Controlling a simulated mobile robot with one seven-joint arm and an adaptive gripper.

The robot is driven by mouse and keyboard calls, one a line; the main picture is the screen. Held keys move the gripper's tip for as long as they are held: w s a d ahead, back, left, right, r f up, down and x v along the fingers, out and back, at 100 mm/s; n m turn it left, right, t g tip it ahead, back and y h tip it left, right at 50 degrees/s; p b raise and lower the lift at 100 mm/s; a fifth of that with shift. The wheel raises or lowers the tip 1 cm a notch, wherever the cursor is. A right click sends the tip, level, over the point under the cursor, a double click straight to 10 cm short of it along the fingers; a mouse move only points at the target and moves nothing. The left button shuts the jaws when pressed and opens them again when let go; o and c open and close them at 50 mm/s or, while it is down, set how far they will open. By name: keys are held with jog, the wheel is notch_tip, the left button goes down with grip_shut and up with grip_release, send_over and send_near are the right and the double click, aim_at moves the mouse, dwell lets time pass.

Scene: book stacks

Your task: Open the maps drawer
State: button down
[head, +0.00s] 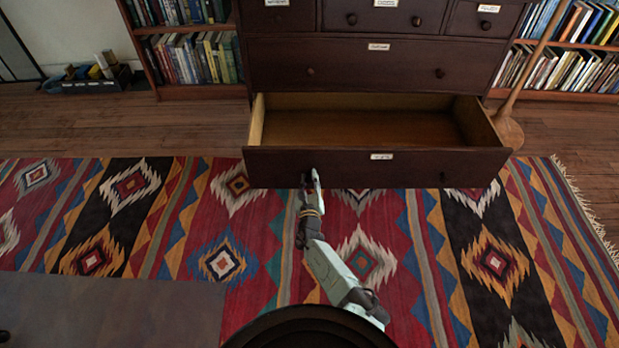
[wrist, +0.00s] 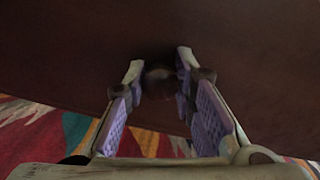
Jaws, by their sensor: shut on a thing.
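The bottom drawer (head: 350,167) of the dark wooden chest is pulled well out, and its inside looks empty. A small white label (head: 382,156) is on its front; I cannot read it. My gripper (head: 311,176) is at the drawer's left knob. In the wrist view the round dark knob (wrist: 159,82) sits between the two fingertips of my gripper (wrist: 160,75), which are shut on it. The drawer's right knob (head: 444,177) is free.
The chest's upper drawers (head: 370,66) are shut. Bookshelves (head: 195,57) stand on both sides. A long wooden paddle-like object (head: 507,130) leans at the drawer's right side. A patterned rug (head: 220,250) covers the floor in front.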

jog(key=c, duration=1.3)
grip_release()
jog(key=shift+s, duration=0.15)
